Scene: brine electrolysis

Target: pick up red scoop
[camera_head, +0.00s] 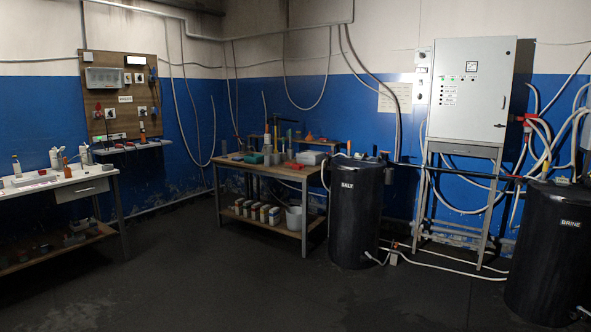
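A small red object (293,165) lies on top of the wooden workbench (262,170) near the middle of the head view. It is too small to tell whether it is the red scoop. Another orange-red item (310,137) stands on the raised shelf behind it. Neither of my grippers shows in this view, and both red items are well across the room.
A black tank marked SALT (355,215) stands right of the workbench, and a black BRINE tank (548,255) stands far right. A grey cabinet (465,90) stands behind. A white-topped table (75,185) is at left. The dark floor (200,280) in front is open.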

